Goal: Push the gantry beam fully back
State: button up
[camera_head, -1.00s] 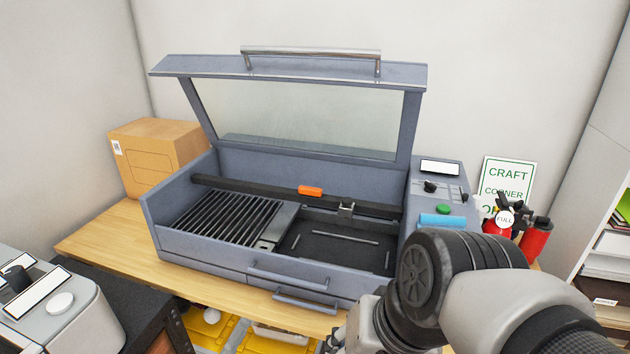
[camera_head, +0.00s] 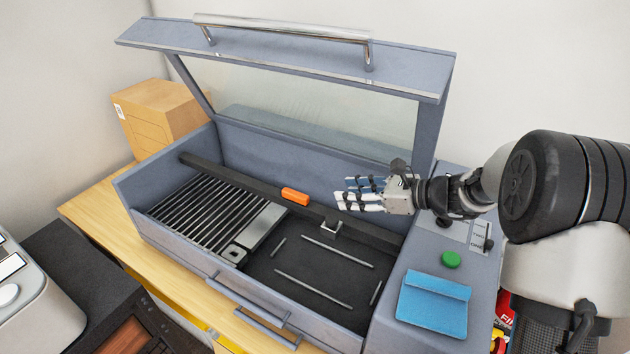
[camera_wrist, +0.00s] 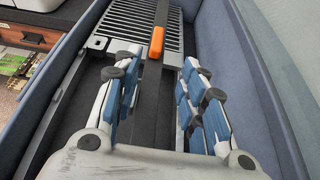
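The gantry beam (camera_head: 250,182) is a dark bar crossing the open bed of the blue-grey machine from side wall to side wall. An orange block (camera_head: 295,196) and a small carriage (camera_head: 331,227) sit on it. A gap shows between the beam and the back wall. My gripper (camera_head: 350,191) is over the right part of the bed, fingers pointing left, open and empty. In the wrist view, the beam (camera_wrist: 152,95) and orange block (camera_wrist: 156,42) appear between the spread blue-padded fingers (camera_wrist: 158,75). I cannot tell whether any finger touches the beam.
The glazed lid (camera_head: 300,110) stands raised behind the bed. The slatted grid (camera_head: 205,207) and dark floor with thin rods (camera_head: 315,287) lie in front of the beam. The control panel (camera_head: 440,235) with a green button and blue pouch (camera_head: 433,302) is at right.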

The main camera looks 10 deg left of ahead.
aim_at(297, 193)
jog(key=b+x, duration=0.2)
jog(key=x, duration=1.5)
jog(key=shift+s+a, duration=0.1)
jog(key=shift+a, duration=0.15)
jog(key=shift+c, duration=0.5)
grip_shut()
